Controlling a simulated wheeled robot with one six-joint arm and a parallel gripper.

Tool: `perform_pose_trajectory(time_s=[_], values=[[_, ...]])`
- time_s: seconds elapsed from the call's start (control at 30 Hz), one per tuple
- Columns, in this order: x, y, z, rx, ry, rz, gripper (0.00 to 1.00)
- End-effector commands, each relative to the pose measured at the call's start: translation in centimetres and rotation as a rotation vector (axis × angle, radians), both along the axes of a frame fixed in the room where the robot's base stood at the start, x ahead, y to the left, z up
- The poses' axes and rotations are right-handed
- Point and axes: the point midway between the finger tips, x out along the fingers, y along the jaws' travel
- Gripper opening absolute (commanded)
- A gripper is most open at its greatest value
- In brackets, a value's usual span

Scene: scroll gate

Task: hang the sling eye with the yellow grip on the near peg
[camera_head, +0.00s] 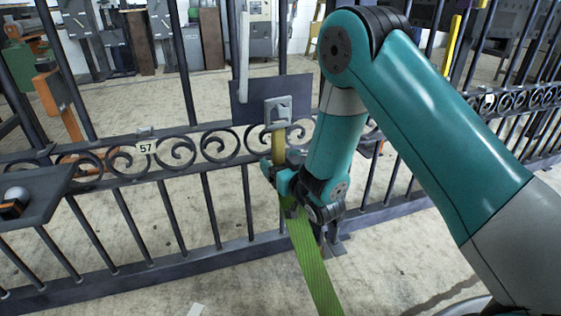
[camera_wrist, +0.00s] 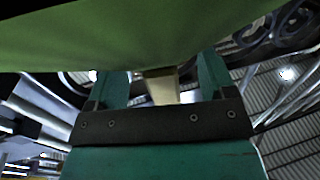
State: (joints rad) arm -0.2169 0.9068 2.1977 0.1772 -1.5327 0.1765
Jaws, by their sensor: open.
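The yellow grip (camera_head: 278,143) of the sling runs upright from a light grey metal bracket (camera_head: 278,108) on the gate down to my gripper (camera_head: 275,176). The bracket appears to be the near peg; whether the eye is around it or only against it, I cannot tell. The green sling (camera_head: 312,262) hangs from the gripper area toward the bottom of the head view. In the wrist view the green sling (camera_wrist: 150,35) spans the top. My open gripper's two teal fingers stand apart, with a pale yellowish strip (camera_wrist: 161,87) between them.
The dark scroll gate (camera_head: 215,148) with upright bars crosses the view, with a number 57 plate (camera_head: 146,147) on its rail. A dark plate (camera_head: 250,98) is behind the bracket. A dark shelf (camera_head: 40,195) with a white knob is at left. Concrete floor lies in front of the gate.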

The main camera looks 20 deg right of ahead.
Motion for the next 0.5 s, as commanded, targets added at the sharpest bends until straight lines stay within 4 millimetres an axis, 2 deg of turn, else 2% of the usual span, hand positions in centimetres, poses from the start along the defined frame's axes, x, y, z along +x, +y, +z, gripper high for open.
perform_pose_trajectory(time_s=[0.5], values=[[0.0, 0.0, -3.5, 0.001, -0.001, 0.000, 0.77]])
